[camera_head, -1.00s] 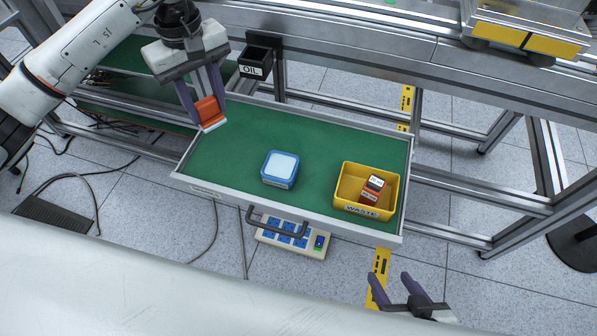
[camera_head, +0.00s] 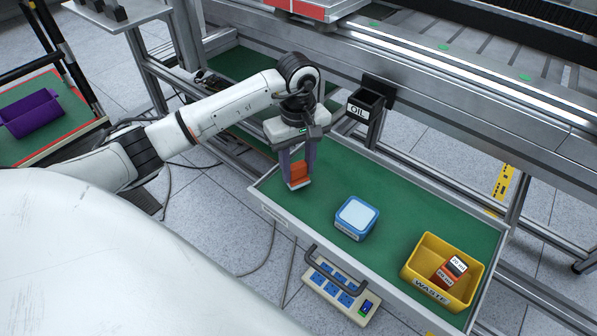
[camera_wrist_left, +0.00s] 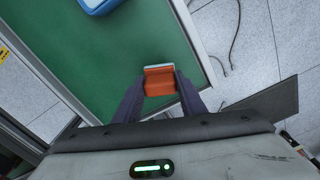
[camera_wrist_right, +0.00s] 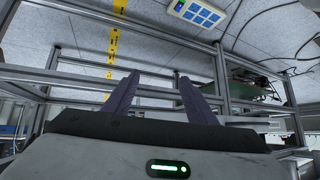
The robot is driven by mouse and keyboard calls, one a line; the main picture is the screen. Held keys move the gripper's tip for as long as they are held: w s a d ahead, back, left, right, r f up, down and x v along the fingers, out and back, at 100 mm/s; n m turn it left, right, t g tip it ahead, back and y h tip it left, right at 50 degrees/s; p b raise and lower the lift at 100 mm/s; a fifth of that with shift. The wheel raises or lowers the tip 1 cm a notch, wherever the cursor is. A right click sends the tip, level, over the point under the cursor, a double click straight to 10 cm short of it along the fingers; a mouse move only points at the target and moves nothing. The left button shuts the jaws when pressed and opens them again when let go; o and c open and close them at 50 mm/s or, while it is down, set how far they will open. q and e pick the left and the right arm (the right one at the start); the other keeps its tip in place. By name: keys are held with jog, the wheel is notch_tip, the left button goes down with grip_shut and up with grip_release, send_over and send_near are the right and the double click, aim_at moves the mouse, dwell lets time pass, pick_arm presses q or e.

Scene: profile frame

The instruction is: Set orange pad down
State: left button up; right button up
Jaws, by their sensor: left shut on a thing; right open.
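The orange pad (camera_head: 299,172) is a small orange block with a pale lower layer. My left gripper (camera_head: 298,168) is shut on it at the left end of the green drawer (camera_head: 318,200). In the left wrist view the pad (camera_wrist_left: 158,82) sits between the two purple fingertips, over the green surface near the drawer's edge. I cannot tell whether its underside touches the drawer floor. My right gripper (camera_wrist_right: 157,82) is open and empty in the right wrist view; it is out of the head view.
A blue box with a pale top (camera_head: 355,218) stands mid-drawer. A yellow WASTE bin (camera_head: 413,272) at the right holds orange and dark blocks (camera_head: 450,270). A black OIL holder (camera_head: 366,105) is on the frame behind. Green floor between gripper and blue box is free.

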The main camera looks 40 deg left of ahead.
aim_at(298, 165)
pick_arm(q)
jog(key=shift+f, duration=0.85)
jog(key=shift+f, duration=0.15)
jog(key=o, duration=1)
jog(key=shift+o, duration=0.2)
notch_tip(298, 165, up, 12)
jog(key=shift+r+p, duration=0.15)
jog(key=shift+p, duration=0.5)
